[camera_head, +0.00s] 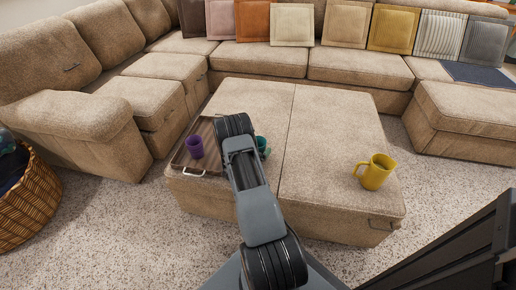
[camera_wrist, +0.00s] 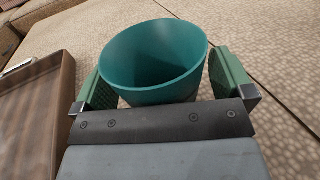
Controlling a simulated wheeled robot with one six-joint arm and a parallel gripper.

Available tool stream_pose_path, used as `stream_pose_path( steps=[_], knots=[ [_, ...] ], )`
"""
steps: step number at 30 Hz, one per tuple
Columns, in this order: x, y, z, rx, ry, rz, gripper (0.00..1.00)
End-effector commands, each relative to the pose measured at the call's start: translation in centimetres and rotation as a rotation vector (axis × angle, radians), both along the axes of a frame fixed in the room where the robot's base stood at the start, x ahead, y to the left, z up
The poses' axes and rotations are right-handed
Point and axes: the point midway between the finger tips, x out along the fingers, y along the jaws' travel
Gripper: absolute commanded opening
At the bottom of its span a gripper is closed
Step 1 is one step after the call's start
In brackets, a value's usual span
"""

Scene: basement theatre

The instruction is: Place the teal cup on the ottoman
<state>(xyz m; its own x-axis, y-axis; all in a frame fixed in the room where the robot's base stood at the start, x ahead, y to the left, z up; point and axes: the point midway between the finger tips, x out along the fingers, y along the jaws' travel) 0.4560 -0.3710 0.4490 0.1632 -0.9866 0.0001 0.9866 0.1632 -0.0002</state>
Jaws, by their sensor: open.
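The teal cup (camera_wrist: 155,55) is between the two green fingers of my gripper (camera_wrist: 162,82) in the wrist view, its open rim toward the camera. The fingers are open, one on each side of it; a grip cannot be made out. In the head view only a bit of the cup (camera_head: 262,143) shows right of my arm, over the beige ottoman (camera_head: 325,130). My arm hides the rest of it and most of my gripper. The cup's base is hidden, so I cannot tell whether it rests on the ottoman.
A brown tray (camera_head: 203,130) with a purple cup (camera_head: 195,147) lies on the ottoman's left side; the tray (camera_wrist: 38,110) is also close left in the wrist view. A yellow mug (camera_head: 376,172) stands at the right. The ottoman's middle is clear. A sectional sofa (camera_head: 258,60) surrounds the back.

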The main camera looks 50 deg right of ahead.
Motion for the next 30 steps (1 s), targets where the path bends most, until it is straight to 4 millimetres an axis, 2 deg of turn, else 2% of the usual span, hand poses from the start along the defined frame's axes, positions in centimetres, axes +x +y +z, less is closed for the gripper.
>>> stream_pose_path(
  steps=[5, 12, 18, 24, 30],
  knots=[
    [-0.3, 2.5, 0.3, 0.001, 0.003, 0.004, 0.99],
    [-1.1, 7.2, 0.3, 0.002, 0.002, 0.005, 0.99],
    [-1.6, 10.1, 0.2, 0.001, 0.001, 0.004, 0.99],
    [-1.9, 11.6, 0.2, 0.000, 0.000, 0.001, 0.99],
    [-2.0, 11.9, 0.1, 0.000, 0.000, 0.000, 0.99]
  ],
)
